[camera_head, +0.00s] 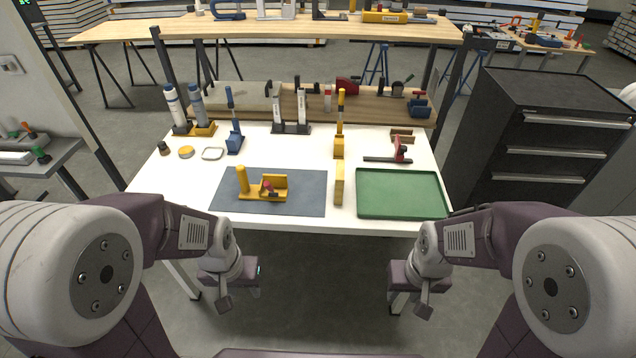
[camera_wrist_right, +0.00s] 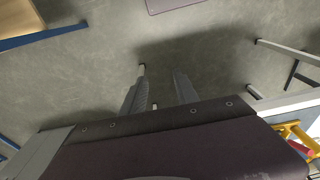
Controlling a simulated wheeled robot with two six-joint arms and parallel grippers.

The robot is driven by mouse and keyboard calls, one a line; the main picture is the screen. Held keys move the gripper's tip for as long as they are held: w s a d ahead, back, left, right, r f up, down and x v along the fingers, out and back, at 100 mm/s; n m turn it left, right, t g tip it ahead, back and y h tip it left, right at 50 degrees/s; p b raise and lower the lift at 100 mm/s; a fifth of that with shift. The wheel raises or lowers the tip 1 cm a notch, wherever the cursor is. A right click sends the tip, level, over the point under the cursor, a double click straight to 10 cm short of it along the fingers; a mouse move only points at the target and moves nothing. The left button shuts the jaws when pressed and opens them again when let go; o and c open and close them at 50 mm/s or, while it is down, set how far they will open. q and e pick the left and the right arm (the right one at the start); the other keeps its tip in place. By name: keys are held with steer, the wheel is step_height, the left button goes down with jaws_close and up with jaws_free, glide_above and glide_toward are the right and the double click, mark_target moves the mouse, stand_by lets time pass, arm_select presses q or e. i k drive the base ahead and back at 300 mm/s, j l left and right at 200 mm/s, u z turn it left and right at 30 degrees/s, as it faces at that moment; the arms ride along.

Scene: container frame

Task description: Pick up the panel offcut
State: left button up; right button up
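A narrow, upright tan-yellow piece (camera_head: 339,183) stands on the white table between the grey mat and the green tray. It looks like the panel offcut, though I cannot be certain. My left gripper (camera_head: 240,290) hangs in front of the table, below its front edge, with its fingers apart and nothing between them. My right gripper (camera_head: 409,296) hangs likewise on the right, well short of the piece. In the right wrist view its two fingers (camera_wrist_right: 159,92) are apart, with only floor beyond them.
A yellow fixture (camera_head: 263,194) sits on the grey mat (camera_head: 310,203). The green tray (camera_head: 400,194) is empty at front right. Behind stand a yellow-handled tool (camera_head: 339,146), a red clamp (camera_head: 400,152) and a blue-handled tool (camera_head: 235,142). A black drawer cabinet (camera_head: 550,140) stands right of the table.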

mark_target(339, 182)
steer(key=i+j, duration=0.2)
steer(key=j, duration=0.15)
steer(key=i+j+z, duration=0.1)
steer(key=i+j, duration=0.15)
steer(key=j, duration=0.15)
steer(key=i+j, duration=0.2)
steer(key=j, duration=0.15)
steer(key=i+j+z, duration=0.1)
steer(key=j, duration=0.3)
steer(key=i, duration=0.1)
